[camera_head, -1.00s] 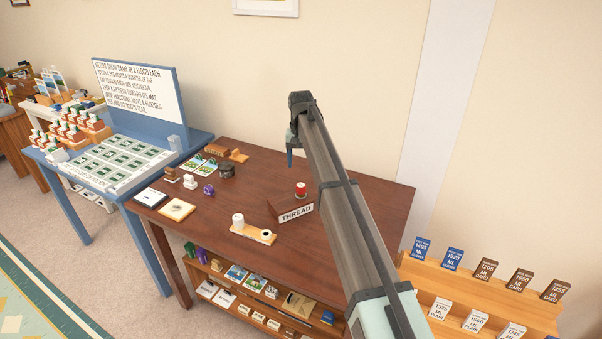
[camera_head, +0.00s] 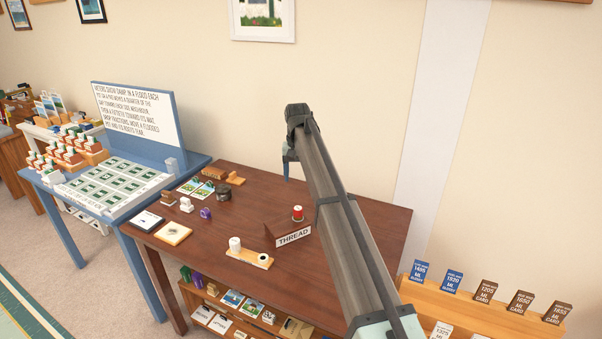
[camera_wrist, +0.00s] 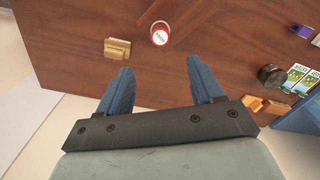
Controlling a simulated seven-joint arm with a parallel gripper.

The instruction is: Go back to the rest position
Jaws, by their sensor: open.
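My gripper (camera_wrist: 160,85) shows in the wrist view with its two blue fingers spread apart and nothing between them. In the head view, my gripper (camera_head: 287,165) hangs at the far end of my raised arm, above the back part of the brown table (camera_head: 345,222). A red spool (camera_head: 298,213) stands by the THREAD sign (camera_head: 293,236). The spool also shows in the wrist view (camera_wrist: 161,34), beyond the fingertips and apart from them. A small wooden block (camera_wrist: 117,49) lies on the table near the left finger in that view.
A white cylinder and a dark-topped item sit on a wooden strip (camera_head: 262,262). A dark round pot (camera_head: 222,192) and small cards (camera_head: 195,187) lie toward the back left. A blue table (camera_head: 75,212) adjoins at left. A wooden card rack (camera_head: 470,308) stands at right.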

